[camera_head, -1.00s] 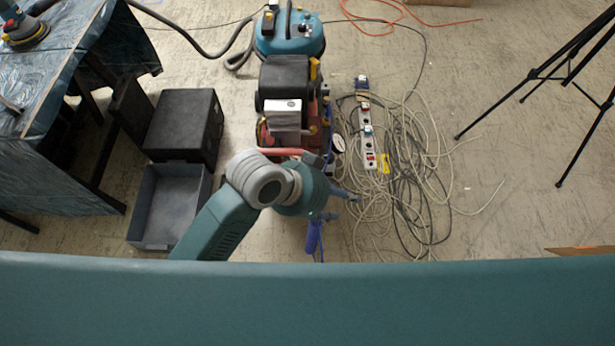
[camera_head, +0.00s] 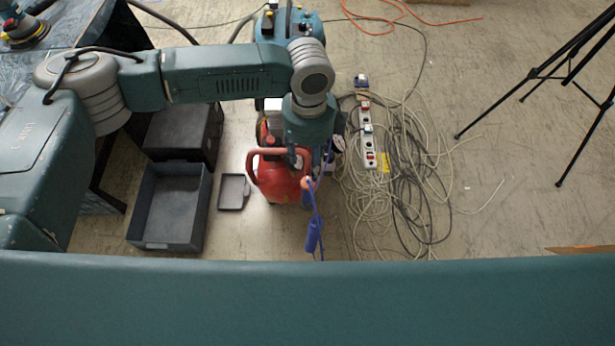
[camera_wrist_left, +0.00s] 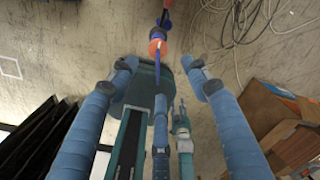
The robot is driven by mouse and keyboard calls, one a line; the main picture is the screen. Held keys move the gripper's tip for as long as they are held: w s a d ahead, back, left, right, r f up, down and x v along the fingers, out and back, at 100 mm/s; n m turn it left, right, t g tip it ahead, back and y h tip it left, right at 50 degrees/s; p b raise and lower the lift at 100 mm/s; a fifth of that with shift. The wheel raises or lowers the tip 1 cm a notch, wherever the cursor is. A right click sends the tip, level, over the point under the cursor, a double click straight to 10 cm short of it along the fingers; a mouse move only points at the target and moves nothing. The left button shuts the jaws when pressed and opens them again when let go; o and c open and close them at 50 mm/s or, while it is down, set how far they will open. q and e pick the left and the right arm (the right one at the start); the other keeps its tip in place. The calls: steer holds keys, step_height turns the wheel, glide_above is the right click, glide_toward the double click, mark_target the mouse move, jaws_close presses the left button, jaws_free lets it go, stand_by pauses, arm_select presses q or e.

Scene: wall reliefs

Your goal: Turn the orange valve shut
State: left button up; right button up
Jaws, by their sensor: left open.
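The orange valve (camera_head: 307,183) is a small round piece at the right side of a red tank (camera_head: 278,180), with a blue hose beside it. In the left wrist view, the orange valve (camera_wrist_left: 157,47) shows near the top middle, beyond the fingertips. My left gripper (camera_head: 314,160) points down over the tank's right end, and my wrist hides part of the machine behind it. In the left wrist view, my left gripper (camera_wrist_left: 164,73) is open, its two blue fingers wide apart. The orange piece lies between their lines, and I see no contact. My right gripper is not in view.
A blue-handled piece (camera_head: 313,236) hangs on the blue hose. Tangled cables and a power strip (camera_head: 366,140) lie to the right. A grey bin (camera_head: 141,210) and a small tray (camera_head: 234,191) stand left. A tripod (camera_head: 560,75) stands far right.

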mark_target(308, 182)
arm_select(q)
steer(key=f, duration=1)
steer(key=shift+w+a+f+p, duration=0.2)
steer(key=shift+f+p, duration=0.1)
steer(key=shift+p, duration=0.1)
steer(key=c, duration=1.2)
